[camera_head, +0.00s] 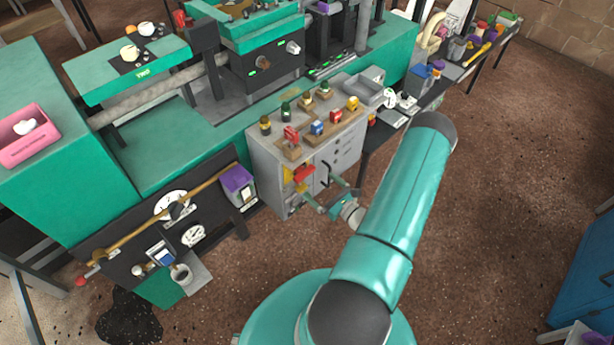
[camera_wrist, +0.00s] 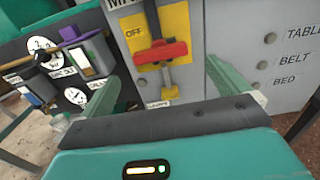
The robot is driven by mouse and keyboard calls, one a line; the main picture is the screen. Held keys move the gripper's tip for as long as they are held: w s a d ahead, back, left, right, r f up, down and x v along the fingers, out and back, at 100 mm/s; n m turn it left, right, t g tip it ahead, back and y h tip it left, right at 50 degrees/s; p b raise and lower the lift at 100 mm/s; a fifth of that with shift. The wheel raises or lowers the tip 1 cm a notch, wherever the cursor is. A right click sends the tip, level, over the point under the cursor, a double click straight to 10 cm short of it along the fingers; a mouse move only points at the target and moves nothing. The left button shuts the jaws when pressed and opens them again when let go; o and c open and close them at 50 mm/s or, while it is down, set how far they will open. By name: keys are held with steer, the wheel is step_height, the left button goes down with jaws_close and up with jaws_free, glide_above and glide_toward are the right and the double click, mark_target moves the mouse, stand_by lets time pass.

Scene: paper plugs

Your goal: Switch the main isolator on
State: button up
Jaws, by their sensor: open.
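The main isolator is a red handle (camera_wrist: 162,54) on a yellow plate (camera_wrist: 133,28) on the front of a grey cabinet. In the wrist view the handle lies roughly level, with the word OFF readable to its upper left. A yellow piece (camera_wrist: 170,84) hangs below it. In the head view the red handle (camera_head: 304,173) shows on the cabinet's left front. My gripper (camera_head: 329,191) is open in front of it. In the wrist view my gripper's (camera_wrist: 160,88) two green fingers stand wide apart, one on each side below the handle, with nothing seen held between them.
The grey cabinet (camera_head: 264,172) carries several coloured plugs on its top. To the right are panels labelled TABLE, BELT and BED (camera_wrist: 284,81). To the left a dark panel (camera_head: 140,235) holds gauges, a brass rod (camera_head: 150,232) and a purple-topped box (camera_head: 237,182). The brown floor is open on the right.

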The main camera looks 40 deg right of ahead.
mark_target(307, 176)
steer(key=w, duration=0.7)
steer(key=shift+a, duration=0.1)
steer(key=shift+c, duration=0.2)
steer(key=c, duration=1.3)
steer(key=shift+o, duration=0.2)
